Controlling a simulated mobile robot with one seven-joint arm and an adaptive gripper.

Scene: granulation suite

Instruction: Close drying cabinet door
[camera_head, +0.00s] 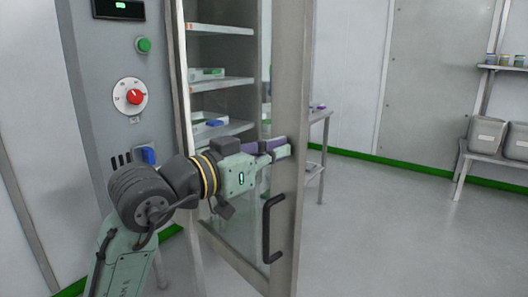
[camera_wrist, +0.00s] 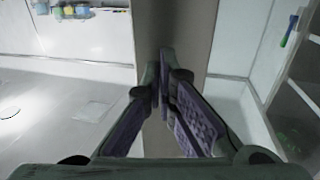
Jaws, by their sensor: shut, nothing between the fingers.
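The drying cabinet (camera_head: 92,80) stands at the left, with a control panel and an open front showing shelves. Its door (camera_head: 290,80) stands open, a grey frame around glass, with a black handle (camera_head: 271,228) on the frame. My gripper (camera_head: 284,148) reaches across the opening to the door frame, well above the handle. Its purple-padded fingers are shut and empty. In the wrist view the shut fingertips (camera_wrist: 162,82) lie in front of the grey door frame (camera_wrist: 185,35); I cannot tell whether they touch it.
The cabinet shelves (camera_head: 222,82) hold small boxes and a blue item. A metal table (camera_head: 322,116) stands behind the door. A rack with grey bins (camera_head: 486,135) stands at the far right. The floor (camera_head: 400,230) right of the door is clear.

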